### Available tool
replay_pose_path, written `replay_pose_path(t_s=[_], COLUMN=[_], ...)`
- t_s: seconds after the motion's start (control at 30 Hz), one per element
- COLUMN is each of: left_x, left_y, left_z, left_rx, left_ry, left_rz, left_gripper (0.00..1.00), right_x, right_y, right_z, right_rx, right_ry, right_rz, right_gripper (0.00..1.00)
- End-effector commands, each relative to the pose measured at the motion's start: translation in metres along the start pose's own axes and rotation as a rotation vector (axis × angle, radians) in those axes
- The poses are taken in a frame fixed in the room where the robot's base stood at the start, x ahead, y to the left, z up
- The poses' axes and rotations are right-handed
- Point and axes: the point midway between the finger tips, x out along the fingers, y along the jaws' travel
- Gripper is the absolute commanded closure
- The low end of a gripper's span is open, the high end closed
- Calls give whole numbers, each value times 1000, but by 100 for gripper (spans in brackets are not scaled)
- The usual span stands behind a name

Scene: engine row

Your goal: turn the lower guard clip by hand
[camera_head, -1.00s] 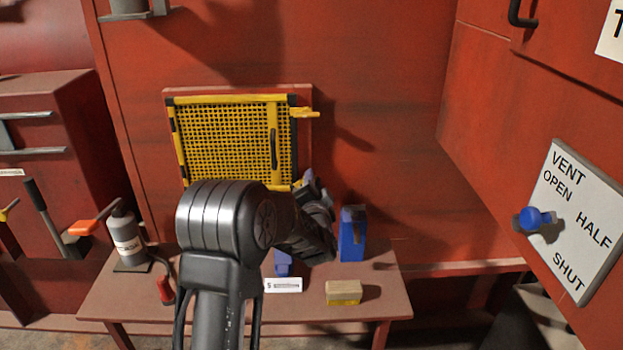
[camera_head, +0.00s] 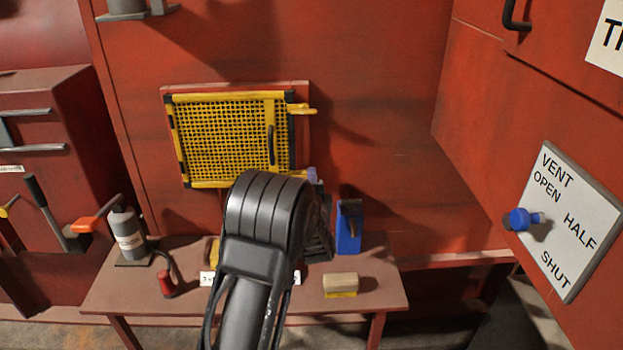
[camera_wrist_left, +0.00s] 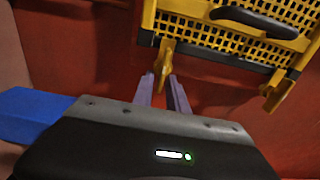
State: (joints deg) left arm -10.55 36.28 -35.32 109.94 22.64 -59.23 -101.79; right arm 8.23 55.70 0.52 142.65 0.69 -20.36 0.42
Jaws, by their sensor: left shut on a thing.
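The yellow mesh guard (camera_head: 222,140) hangs on the red wall in the head view, with a black handle near its right edge. Its upper clip (camera_head: 301,109) sticks out to the right. My right gripper is not in view.
A bench (camera_head: 200,307) stands below the guard. A blue vent knob (camera_head: 521,219) sits on a panel at the right.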

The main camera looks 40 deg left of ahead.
Motion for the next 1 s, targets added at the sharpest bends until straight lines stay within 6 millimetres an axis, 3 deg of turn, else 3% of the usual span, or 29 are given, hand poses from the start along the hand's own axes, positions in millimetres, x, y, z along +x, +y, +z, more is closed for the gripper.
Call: replay_pose_path(t_s=[0.03, 0.33, 0.37, 0.47, 0.77, 1.0], left_x=[-2, -2, -2, -2, -2, -27], left_y=[7, 7, 7, 6, 3, 4], left_z=[-1, -2, -2, -1, -1, -2], left_rx=[6, 6, 6, 5, 3, 2], left_ry=[3, 4, 4, 3, 2, 4], left_rz=[15, 16, 16, 14, 6, 7], left_gripper=[100, 100, 80, 72, 72, 72], right_x=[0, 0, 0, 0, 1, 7], right_y=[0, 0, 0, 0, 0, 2], right_z=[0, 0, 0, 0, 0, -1], right_rx=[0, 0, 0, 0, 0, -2], right_ry=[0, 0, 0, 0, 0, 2], right_rz=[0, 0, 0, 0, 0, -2], right_gripper=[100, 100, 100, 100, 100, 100])
